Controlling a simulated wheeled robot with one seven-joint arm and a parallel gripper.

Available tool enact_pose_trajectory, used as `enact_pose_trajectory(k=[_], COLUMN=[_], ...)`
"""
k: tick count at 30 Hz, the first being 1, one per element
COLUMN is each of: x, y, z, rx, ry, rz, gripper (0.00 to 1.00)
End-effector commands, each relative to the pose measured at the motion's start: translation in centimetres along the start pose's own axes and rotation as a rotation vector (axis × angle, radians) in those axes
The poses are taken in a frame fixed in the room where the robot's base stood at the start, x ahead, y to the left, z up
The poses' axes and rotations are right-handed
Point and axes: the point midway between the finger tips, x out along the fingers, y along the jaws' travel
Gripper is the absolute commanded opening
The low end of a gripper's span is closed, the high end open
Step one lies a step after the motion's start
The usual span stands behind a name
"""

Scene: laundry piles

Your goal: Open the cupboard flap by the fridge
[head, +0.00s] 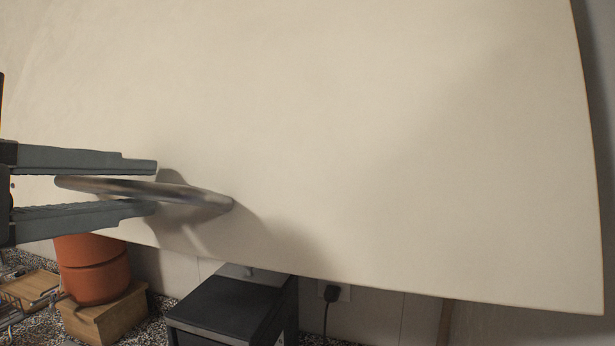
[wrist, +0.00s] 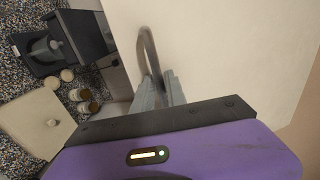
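The cupboard flap (head: 380,120) is a large cream panel filling most of the head view, and it also shows at the upper right of the wrist view (wrist: 230,50). A bowed metal handle (head: 205,197) sticks out near its lower edge; in the wrist view the handle (wrist: 146,45) arches up from between the fingers. My gripper (head: 156,188) comes in from the left, one finger above the handle and one below it. A gap shows between the fingers, so they look open around the handle. I cannot tell how far the flap stands open. The fridge is not identifiable.
Below the flap are a dark box-shaped appliance (head: 228,305), an orange pot (head: 95,270) on a wooden block (head: 105,312), and a speckled counter. A plug with a cord (head: 330,293) sits on the wall. The wrist view shows several small jars (wrist: 82,100).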

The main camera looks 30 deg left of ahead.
Motion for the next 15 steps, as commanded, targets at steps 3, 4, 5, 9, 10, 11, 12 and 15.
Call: enact_pose_trajectory(k=[3, 4, 5, 9, 10, 11, 12, 15], x=[0.1, 0.1, 0.1, 0.0, -0.1, -0.2, -0.4, -0.9], y=[0.1, 0.1, 0.1, 0.1, 0.0, 0.0, -0.2, -0.5], z=[0.0, 0.0, 0.0, 0.0, 0.0, 0.0, 0.0, 0.0], rx=[0.0, 0.0, 0.0, 0.0, 0.0, 0.0, 0.0, 0.0], ry=[0.001, 0.001, 0.001, 0.0, 0.0, 0.0, -0.001, 0.0], rz=[0.002, 0.002, 0.002, 0.002, 0.002, 0.002, 0.001, 0.001], gripper=[0.2, 0.2, 0.2, 0.2, 0.2, 0.2, 0.2, 0.2])
